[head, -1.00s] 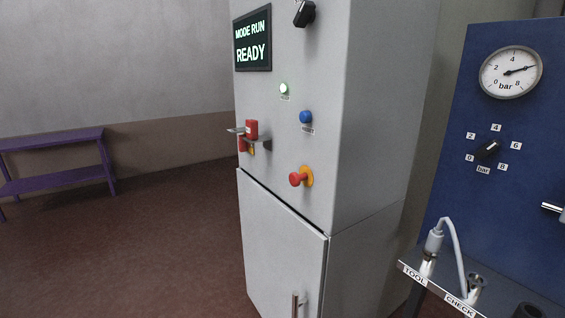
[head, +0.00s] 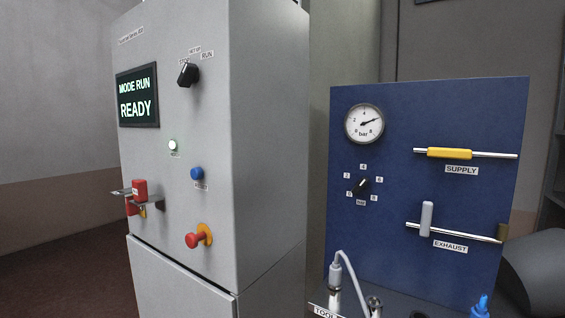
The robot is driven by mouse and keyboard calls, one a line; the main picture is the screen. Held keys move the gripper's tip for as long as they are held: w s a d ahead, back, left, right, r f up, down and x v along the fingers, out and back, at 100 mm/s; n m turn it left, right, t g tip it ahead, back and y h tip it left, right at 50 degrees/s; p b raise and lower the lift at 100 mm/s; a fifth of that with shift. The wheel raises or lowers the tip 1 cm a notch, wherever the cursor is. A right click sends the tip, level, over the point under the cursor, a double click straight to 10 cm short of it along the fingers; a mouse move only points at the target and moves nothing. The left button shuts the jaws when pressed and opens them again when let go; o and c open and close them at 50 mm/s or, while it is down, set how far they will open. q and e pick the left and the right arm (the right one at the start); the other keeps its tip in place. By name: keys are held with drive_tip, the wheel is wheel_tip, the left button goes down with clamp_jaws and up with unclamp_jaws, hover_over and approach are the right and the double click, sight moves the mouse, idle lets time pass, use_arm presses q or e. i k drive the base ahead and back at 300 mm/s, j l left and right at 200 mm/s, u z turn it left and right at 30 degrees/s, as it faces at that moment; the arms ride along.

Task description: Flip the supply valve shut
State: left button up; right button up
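The supply valve is on the blue panel (head: 430,120) at the right of the head view. Its yellow handle (head: 449,153) lies level, in line with its silver pipe, above the SUPPLY label (head: 461,170). Below it is the exhaust valve, whose grey handle (head: 427,218) stands upright, across its pipe, above the EXHAUST label (head: 450,246). The pressure gauge (head: 364,124) at the panel's upper left has its needle pointing up and right, towards the high side of the scale. Neither of my grippers shows in the head view.
A grey cabinet (head: 265,130) stands left of the panel, with a lit MODE RUN READY screen (head: 138,95) and a red stop button (head: 195,240). A white hose (head: 351,275) rises from the shelf below the panel. A dark grey rounded object (head: 540,270) is at far right.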

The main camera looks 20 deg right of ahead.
sight(433, 152)
drive_tip(key=i+j+z, duration=0.1)
drive_tip(key=z, duration=1.8)
drive_tip(key=k+u, duration=0.25)
drive_tip(key=u, duration=1)
drive_tip(key=k+j, duration=0.05)
